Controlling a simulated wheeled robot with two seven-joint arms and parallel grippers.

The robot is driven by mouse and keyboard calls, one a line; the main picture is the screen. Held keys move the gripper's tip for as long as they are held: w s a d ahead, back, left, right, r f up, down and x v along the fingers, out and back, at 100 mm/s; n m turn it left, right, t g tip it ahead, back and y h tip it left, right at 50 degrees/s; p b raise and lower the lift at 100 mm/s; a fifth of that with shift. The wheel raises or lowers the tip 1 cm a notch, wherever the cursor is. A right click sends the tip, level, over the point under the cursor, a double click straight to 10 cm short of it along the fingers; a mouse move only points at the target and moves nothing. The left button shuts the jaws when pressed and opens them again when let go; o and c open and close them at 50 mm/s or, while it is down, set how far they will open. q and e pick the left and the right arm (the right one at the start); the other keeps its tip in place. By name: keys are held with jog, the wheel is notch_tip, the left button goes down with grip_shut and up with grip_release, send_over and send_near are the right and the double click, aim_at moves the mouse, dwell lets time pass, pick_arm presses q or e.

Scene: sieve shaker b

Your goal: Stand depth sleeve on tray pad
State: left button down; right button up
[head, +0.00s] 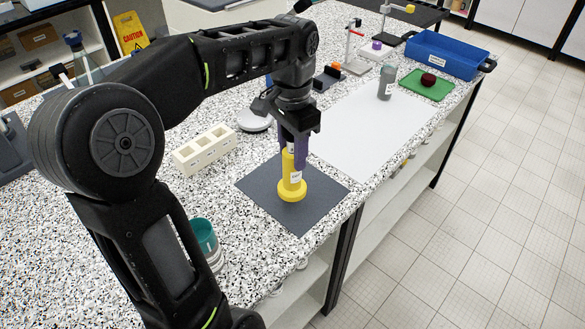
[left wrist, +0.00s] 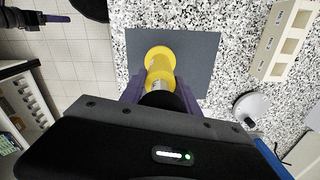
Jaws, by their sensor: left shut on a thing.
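The yellow sleeve (head: 291,187), a flanged cylinder with a white label, is upright with its wide flange down. It is over the middle of the dark grey pad (head: 257,186), at or very close to its surface; I cannot tell if it touches. My left gripper (head: 294,158) points down, its purple fingers shut around the sleeve's upper part. In the left wrist view the yellow sleeve (left wrist: 158,58) shows between the fingers, over the grey pad (left wrist: 203,50). Part of my right gripper (left wrist: 52,18) shows at that view's upper left; its jaws are unclear.
A cream block with square openings (head: 205,148) and a round silver dish (head: 254,121) stand left of the pad. A white sheet (head: 365,130) lies behind it, with a grey bottle (head: 387,83). A green pad (head: 428,85) and blue bin (head: 447,54) are farther back. The counter edge is close on the right.

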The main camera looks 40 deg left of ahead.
pick_arm(q)
jog(key=shift+f, duration=1.85)
jog(key=c, duration=0.9)
grip_release()
jog(key=shift+r, duration=0.1)
notch_tip(320, 180, up, 6)
jog(key=shift+r, duration=0.15)
notch_tip(320, 180, up, 6)
jog(key=p, duration=0.6)
jog(key=shift+f, duration=0.2)
